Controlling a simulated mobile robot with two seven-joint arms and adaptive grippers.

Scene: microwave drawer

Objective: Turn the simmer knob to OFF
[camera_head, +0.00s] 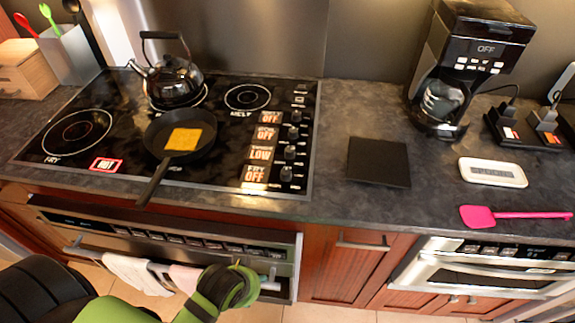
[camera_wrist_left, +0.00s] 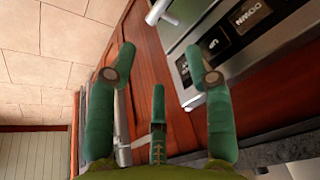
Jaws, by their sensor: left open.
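The cooktop (camera_head: 225,165) has a column of dark knobs along its right side. Beside them sit lit labels: three read OFF and one, the third from the back, reads LOW (camera_head: 260,154). The knob next to the LOW label (camera_head: 290,152) looks like the simmer knob, but its small print is not legible. My left gripper (camera_head: 238,284) is low in front of the oven front, below and apart from the knobs. In the left wrist view its green fingers (camera_wrist_left: 161,52) are spread and empty, near a wood panel and a steel control panel. My right gripper is not in view.
A black pan (camera_head: 206,148) with a yellow slice sits on the cooktop, its handle over the front edge. A kettle (camera_head: 175,84) stands behind it. A red HOT light (camera_head: 105,165) glows. Towels (camera_head: 137,272) hang on the oven handle. The counter right of the cooktop is partly clear.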

